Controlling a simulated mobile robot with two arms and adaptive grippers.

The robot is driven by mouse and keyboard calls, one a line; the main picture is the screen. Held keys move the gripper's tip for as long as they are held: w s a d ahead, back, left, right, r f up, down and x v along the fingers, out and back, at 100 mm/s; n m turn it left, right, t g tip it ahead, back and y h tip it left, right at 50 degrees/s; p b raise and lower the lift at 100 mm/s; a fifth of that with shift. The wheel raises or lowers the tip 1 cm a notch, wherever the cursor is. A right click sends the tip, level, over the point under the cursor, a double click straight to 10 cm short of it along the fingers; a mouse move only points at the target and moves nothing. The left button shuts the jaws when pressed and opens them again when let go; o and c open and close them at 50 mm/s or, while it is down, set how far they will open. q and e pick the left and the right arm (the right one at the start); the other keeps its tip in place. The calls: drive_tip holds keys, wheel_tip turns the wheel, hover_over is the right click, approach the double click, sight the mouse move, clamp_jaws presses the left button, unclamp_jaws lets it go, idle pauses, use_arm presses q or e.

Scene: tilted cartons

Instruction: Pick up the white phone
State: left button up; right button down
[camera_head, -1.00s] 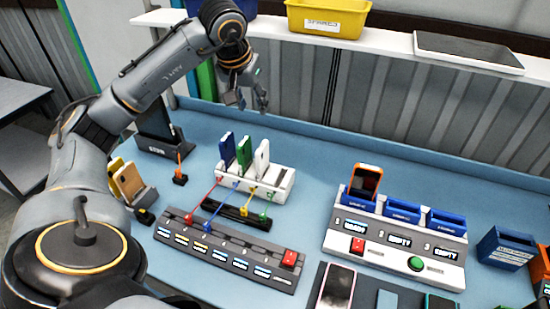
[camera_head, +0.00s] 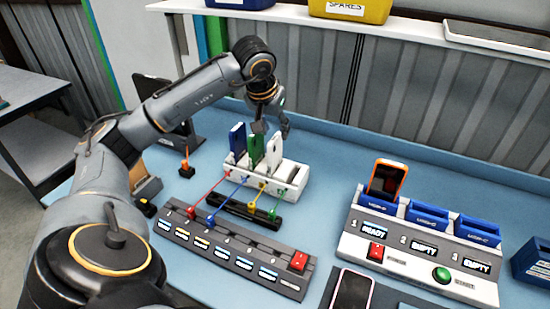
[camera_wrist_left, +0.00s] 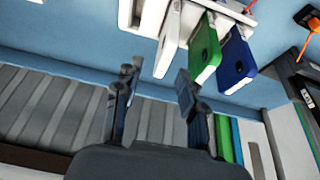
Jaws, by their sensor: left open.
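The white phone (camera_head: 274,151) stands upright in a white slotted rack (camera_head: 291,180), to the right of a green phone (camera_head: 256,146) and a blue phone (camera_head: 238,142). My left gripper (camera_head: 272,128) is open and empty, over the back of the rack near the top of the white phone. In the left wrist view, the white phone (camera_wrist_left: 168,42) shows ahead of the gap between the open fingers (camera_wrist_left: 155,82). The green phone (camera_wrist_left: 206,48) is close beside the right-hand finger there. I cannot tell whether any finger touches a phone. My right gripper is out of view.
A panel with a red switch (camera_head: 232,250) and colored cables lies in front of the rack. A dock holding an orange phone (camera_head: 387,178) stands at right. A dark stand (camera_head: 165,110) is behind my left arm. Blue table is clear right of the rack.

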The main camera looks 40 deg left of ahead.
sight(277, 137)
use_arm(q)
drive_tip(key=x, duration=0.3)
drive_tip(key=shift+w+f, duration=0.15)
drive_tip(key=shift+f, duration=0.15)
drive_tip(key=x, duration=0.1)
drive_tip(key=p+x, duration=0.1)
drive_tip(key=x, duration=0.1)
drive_tip(key=p+x, duration=0.1)
drive_tip(key=shift+s+a+f, duration=0.2)
drive_tip(key=shift+s+f, duration=0.1)
drive_tip(key=shift+w+a+f, duration=0.1)
drive_tip(key=shift+w+f, duration=0.15)
drive_tip(key=shift+f, duration=0.25)
clamp_jaws()
